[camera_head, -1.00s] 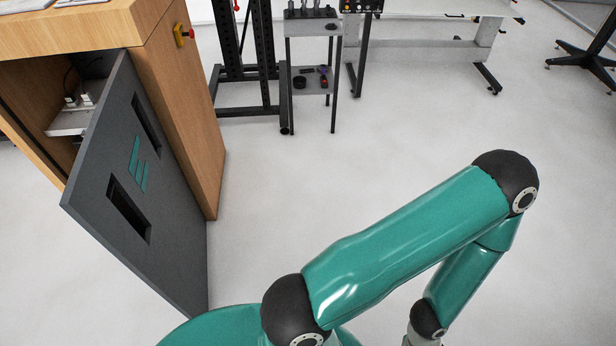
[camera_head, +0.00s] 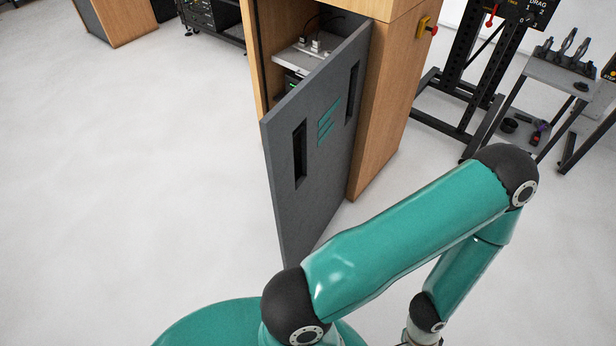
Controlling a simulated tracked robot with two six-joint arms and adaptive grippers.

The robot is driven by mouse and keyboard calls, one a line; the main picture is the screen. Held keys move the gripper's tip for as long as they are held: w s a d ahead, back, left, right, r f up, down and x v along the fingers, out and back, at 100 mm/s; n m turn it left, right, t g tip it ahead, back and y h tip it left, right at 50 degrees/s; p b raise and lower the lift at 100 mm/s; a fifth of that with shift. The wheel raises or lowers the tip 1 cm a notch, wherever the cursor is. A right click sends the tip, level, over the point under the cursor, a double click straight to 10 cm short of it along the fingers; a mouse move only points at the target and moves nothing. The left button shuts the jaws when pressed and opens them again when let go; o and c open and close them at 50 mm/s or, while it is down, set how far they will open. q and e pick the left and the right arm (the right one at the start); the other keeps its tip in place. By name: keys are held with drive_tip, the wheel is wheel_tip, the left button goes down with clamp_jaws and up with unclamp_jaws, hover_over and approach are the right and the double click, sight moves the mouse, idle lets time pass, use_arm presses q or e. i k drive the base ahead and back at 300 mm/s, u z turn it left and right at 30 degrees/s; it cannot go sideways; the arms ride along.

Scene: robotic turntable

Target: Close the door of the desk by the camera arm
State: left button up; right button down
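The dark grey door (camera_head: 325,150) of the wooden desk (camera_head: 385,110) stands open. It swings out toward me, with two slot cut-outs and a teal logo on its face. Its hinge side meets the desk's right front edge, and its free edge is on the left. The inside of the desk shows behind it, with a light shelf (camera_head: 305,58) and plugs. My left gripper is not in view.
Open pale floor (camera_head: 130,180) lies to the left of the door. A black stand (camera_head: 465,85) and a small grey tool trolley (camera_head: 560,75) are at the right. Another wooden cabinet (camera_head: 115,20) and a black rack (camera_head: 212,18) stand at the back left.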

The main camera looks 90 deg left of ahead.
sight(308, 137)
drive_tip(key=u, duration=0.3)
drive_tip(key=i, duration=0.35)
drive_tip(key=u, duration=3.5)
drive_tip(key=i, duration=0.6)
drive_tip(key=z, duration=1.25)
